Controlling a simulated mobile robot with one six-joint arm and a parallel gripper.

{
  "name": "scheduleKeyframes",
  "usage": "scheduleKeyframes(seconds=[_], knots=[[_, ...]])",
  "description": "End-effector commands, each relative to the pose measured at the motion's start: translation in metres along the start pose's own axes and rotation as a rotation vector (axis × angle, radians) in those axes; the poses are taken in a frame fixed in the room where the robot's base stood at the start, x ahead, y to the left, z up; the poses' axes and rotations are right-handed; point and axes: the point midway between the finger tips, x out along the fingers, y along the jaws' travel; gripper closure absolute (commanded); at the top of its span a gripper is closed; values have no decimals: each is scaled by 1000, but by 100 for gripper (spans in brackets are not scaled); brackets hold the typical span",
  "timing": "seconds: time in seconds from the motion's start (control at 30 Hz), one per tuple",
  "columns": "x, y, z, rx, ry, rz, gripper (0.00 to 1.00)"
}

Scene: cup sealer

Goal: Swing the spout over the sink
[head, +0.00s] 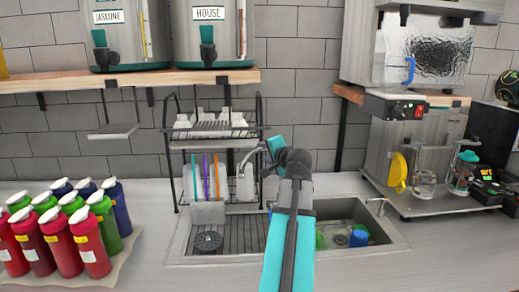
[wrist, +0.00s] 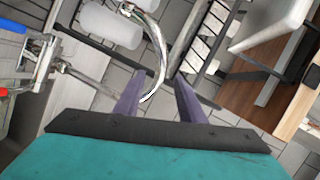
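The chrome spout (wrist: 160,50) curves down in the wrist view, and its end shows in the gap between my two purple fingers, near the left one. I cannot tell whether it touches a finger. My gripper (wrist: 158,92) is open, with its fingers apart. In the head view, part of the spout (head: 247,158) shows left of my wrist, over the ribbed drainboard side. The sink (head: 400,241) has its basin on the right, partly behind my teal arm. My fingers and the spout's base are mostly hidden there.
A wire rack (head: 262,110) with cups and straws stands close behind the drainboard. Several colored bottles (head: 90,245) stand at the left. A cup sealer (head: 395,150) stands at the right. Green and blue items (head: 358,238) lie in the basin. A wooden shelf (head: 150,80) with dispensers hangs above.

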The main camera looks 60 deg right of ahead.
Motion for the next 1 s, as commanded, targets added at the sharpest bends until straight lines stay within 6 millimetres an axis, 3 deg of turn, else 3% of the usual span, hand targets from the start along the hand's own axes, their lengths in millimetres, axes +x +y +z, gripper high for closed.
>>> scheduleKeyframes(seconds=[0.2, 0.4, 0.83, 0.87, 1.0], knots=[[32, -2, -1, -1, -2, 1, 64], [50, -2, 0, 0, -2, 0, 64], [56, 0, 1, -1, -1, -1, 64], [56, 0, 1, -1, -1, -1, 65], [56, -1, 1, -1, -2, -1, 89]])
